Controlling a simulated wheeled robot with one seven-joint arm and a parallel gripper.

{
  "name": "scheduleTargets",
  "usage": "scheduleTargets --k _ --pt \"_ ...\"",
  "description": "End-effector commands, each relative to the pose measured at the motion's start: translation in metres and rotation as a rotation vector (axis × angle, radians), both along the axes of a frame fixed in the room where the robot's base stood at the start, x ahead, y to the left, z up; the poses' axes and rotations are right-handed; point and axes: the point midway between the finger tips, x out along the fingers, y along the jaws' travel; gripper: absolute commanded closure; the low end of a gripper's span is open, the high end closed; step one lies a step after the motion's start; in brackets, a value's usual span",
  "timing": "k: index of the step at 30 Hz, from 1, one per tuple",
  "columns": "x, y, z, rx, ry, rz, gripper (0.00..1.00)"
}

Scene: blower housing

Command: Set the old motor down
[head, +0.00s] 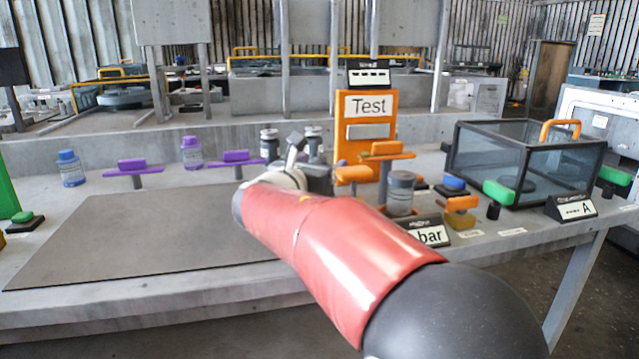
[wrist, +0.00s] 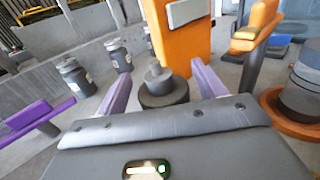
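A dark grey stepped cylinder with a lighter knob on top, which looks like the old motor (wrist: 163,94), stands upright in the wrist view, just beyond and between my fingers. My gripper (wrist: 162,69) has its two pale purple fingers spread wide, one on each side of the motor. A gap shows beside the motor, and I see no clear contact. The motor appears to rest on the grey bench, but its base is partly hidden by my gripper body. In the head view my arm covers most of this spot, and I cannot make out the motor.
An orange Test stand (head: 366,135) rises close behind. Two dark lidded jars (wrist: 76,77) stand left. A grey cylinder (head: 401,194) sits in an orange ring at right, near orange-topped posts. A glass box (head: 490,160) stands farther right. The dark mat (head: 140,235) is clear.

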Motion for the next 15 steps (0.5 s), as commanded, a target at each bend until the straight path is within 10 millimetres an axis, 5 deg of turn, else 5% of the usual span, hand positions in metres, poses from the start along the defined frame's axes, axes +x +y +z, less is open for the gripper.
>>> scheduleTargets --k 12,15 --pt "-0.0004 0.0 0.0013 0.0 -0.002 0.0 0.85" --pt "-0.0004 0.0 0.0013 0.0 -0.002 0.0 0.88"
